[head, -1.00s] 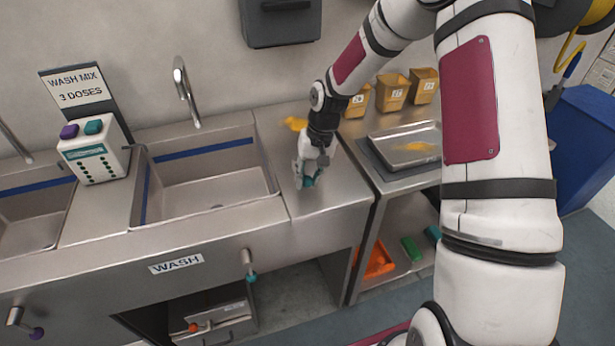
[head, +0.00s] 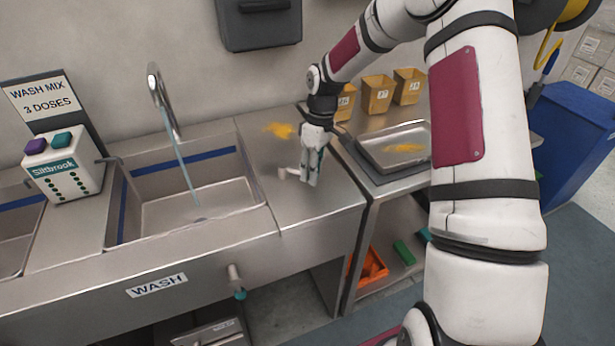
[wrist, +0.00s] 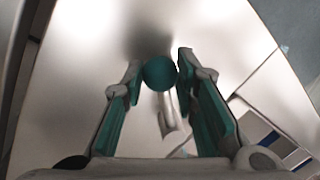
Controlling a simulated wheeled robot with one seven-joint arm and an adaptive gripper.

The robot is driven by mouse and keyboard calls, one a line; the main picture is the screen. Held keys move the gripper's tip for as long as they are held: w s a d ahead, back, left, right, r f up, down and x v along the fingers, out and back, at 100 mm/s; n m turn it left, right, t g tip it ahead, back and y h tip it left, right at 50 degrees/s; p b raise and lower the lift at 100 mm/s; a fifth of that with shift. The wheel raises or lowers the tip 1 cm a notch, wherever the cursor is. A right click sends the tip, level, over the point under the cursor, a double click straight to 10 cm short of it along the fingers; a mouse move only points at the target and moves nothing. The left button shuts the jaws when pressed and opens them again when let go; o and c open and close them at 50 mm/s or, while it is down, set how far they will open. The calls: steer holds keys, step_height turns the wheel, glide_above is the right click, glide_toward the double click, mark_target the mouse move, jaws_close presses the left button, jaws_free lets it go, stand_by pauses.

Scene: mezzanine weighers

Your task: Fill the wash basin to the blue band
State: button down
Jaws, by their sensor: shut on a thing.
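The wash basin (head: 118,205) is a steel sink with a blue band (head: 212,160) around its upper inner wall. A stream of water (head: 181,158) runs from the curved tap (head: 160,95) to the basin floor; I cannot make out the depth there. My gripper (head: 312,182) is low over the counter right of the basin, shut on the teal knob of a tap lever. In the wrist view, the round teal knob (wrist: 160,74) sits between the fingertips, with its pale metal stem behind. In the head view my fingers hide the knob, and the pale lever base (head: 288,173) shows to their left.
A drain-side lever (head: 235,275) with a teal tip sticks out of the front panel by the WASH label (head: 157,285). A dispenser (head: 50,165) and the 3 DOSES sign (head: 42,98) stand left. A steel tray (head: 375,160) and tan bins (head: 377,95) stand right.

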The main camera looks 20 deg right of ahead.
steer(key=shift+w+d+n+h+b, duration=0.1)
steer(key=shift+w+d+n+b, duration=0.15)
steer(key=shift+w+n+b, duration=0.35)
steer(key=shift+w+d+n+h+b, duration=0.15)
steer(key=shift+w+d+n, duration=0.25)
steer(key=shift+n, duration=0.55)
steer(key=shift+w+d+n+h+b, duration=0.15)
steer(key=shift+w+n+b, duration=0.25)
steer(key=shift+w+n, duration=0.25)
steer(key=c, duration=1.3)
jaws_free()
steer(key=shift+s, duration=0.1)
steer(key=r, duration=0.4)
steer(key=w+r, duration=0.1)
steer(key=r, duration=0.3)
steer(key=w+d+r, duration=0.1)
steer(key=r, duration=0.2)
steer(key=shift+d+r, duration=0.1)
steer(key=shift+r, duration=0.3)
